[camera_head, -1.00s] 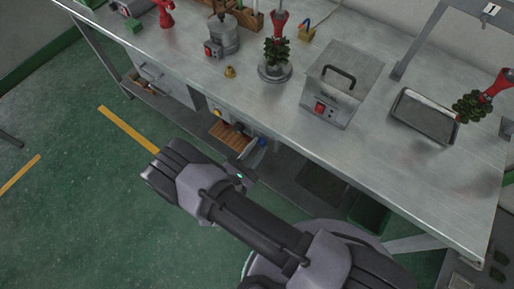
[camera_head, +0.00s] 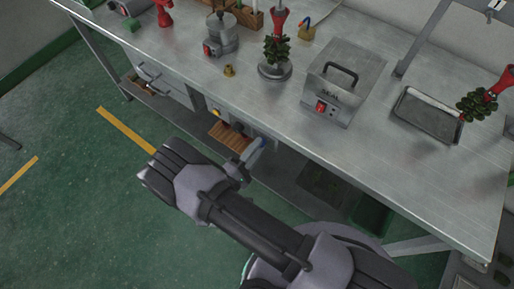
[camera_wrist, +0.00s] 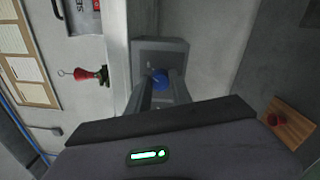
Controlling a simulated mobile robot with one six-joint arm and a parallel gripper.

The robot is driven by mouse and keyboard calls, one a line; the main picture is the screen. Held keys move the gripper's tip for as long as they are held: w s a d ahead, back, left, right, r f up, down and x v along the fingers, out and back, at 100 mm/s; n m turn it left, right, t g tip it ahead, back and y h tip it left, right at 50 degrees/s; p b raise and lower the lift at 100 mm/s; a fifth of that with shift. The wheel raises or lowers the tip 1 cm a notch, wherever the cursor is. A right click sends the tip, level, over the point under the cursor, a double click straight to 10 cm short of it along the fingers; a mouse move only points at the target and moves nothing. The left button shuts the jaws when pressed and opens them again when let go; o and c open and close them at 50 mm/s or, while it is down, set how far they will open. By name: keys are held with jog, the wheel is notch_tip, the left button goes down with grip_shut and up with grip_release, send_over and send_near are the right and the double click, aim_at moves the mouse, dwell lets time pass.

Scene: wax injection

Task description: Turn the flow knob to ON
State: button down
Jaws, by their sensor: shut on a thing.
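In the head view, a bit of the blue knob (camera_head: 262,142) shows under the bench's front edge, just beyond my gripper (camera_head: 250,156). Much of the knob is hidden by the fingers, and I cannot read any ON mark or its turned position.
The metal workbench (camera_head: 405,177) runs above the knob. On it stand a box with a handle (camera_head: 343,82), a metal tray (camera_head: 428,115), a pot (camera_head: 221,38) and a wax tree (camera_head: 277,50). A wooden board (camera_head: 231,133) lies left of the gripper. Green floor is open at left.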

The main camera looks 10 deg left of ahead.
jog(key=shift+m, duration=0.6)
jog(key=c, duration=1.1)
grip_release()
jog(key=shift+c, duration=0.2)
jog(key=shift+s, duration=0.1)
jog(key=r+p+v, duration=0.1)
jog(key=p+v, duration=0.1)
jog(key=v, duration=1.5)
jog(key=shift+f, duration=0.55)
jog(key=shift+s+a, duration=0.1)
